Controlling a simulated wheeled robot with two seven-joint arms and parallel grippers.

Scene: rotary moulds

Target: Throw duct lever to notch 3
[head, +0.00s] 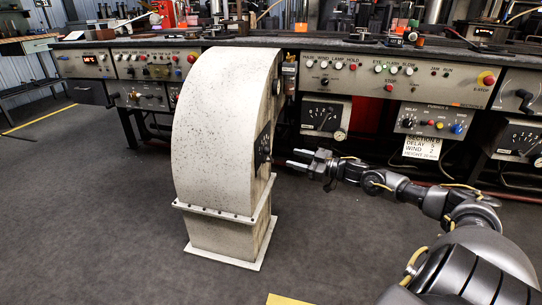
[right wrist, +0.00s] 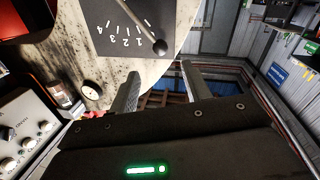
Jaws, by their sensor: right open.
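The duct (head: 222,130) is a tall, speckled, cream housing with a rounded top, standing on the floor. A dark notch plate (head: 262,148) is on its right side. In the right wrist view the plate (right wrist: 105,35) shows numerals 1 to 4. The duct lever (right wrist: 142,30) is a thin rod with a dark ball knob (right wrist: 160,47); it lies to the right of the numeral 1. My right gripper (head: 295,160) is open and empty, just right of the plate. In the wrist view its fingertips (right wrist: 160,71) are either side of the knob's line, short of it. My left gripper is out of view.
A long bench with control panels (head: 385,78) runs behind the duct. A white sign (head: 421,147) hangs below a small panel (head: 434,121). Grey floor (head: 100,200) is clear left of the duct. A yellow floor mark (head: 288,300) shows in front.

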